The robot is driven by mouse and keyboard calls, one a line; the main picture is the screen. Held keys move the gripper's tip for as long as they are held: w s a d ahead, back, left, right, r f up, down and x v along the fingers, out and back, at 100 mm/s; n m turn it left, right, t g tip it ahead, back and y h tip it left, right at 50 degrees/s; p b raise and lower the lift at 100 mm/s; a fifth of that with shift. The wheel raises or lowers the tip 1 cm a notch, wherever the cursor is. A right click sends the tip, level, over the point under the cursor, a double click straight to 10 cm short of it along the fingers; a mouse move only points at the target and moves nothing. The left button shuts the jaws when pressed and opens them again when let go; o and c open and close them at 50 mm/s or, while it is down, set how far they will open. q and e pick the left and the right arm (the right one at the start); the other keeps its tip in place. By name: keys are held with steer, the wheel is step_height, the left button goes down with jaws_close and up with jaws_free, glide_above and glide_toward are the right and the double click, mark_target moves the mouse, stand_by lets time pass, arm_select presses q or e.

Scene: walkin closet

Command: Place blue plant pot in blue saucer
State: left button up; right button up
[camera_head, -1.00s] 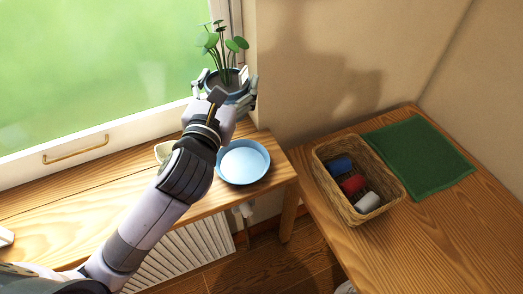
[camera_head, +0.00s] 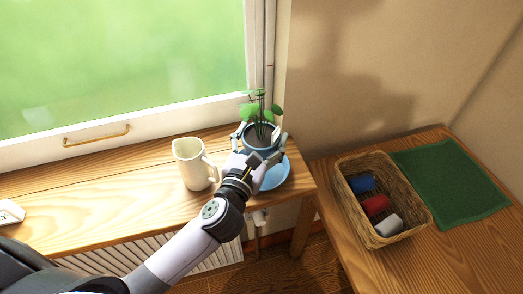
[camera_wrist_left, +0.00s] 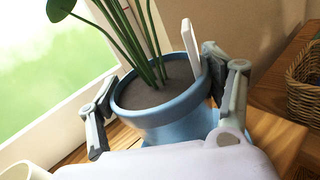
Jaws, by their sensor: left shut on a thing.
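The blue plant pot (camera_head: 262,139) holds dark soil, green leafy stems and a white tag. It looks upright in the head view and large in the left wrist view (camera_wrist_left: 165,112). My left gripper (camera_head: 262,136) is shut on the pot, with a finger on either side of it. The blue saucer (camera_head: 274,177) lies on the wooden sill, partly hidden behind my gripper and the pot. The pot is over or just behind the saucer; I cannot tell whether they touch. My right gripper is out of view.
A cream jug (camera_head: 193,165) stands on the sill left of my gripper. A wicker basket (camera_head: 344,183) with several rolled items and a green mat (camera_head: 452,182) are on the wooden table at right. The window frame rises behind the sill.

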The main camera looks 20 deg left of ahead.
arm_select(q)
steer(key=shift+f+b, duration=0.6)
steer(key=shift+f, duration=1.45)
steer(key=shift+f, duration=0.1)
steer(key=o, duration=1.2)
steer(key=shift+f, duration=0.2)
steer(key=o, duration=0.5)
steer(key=shift+c, duration=0.2)
steer(key=shift+r, duration=0.1)
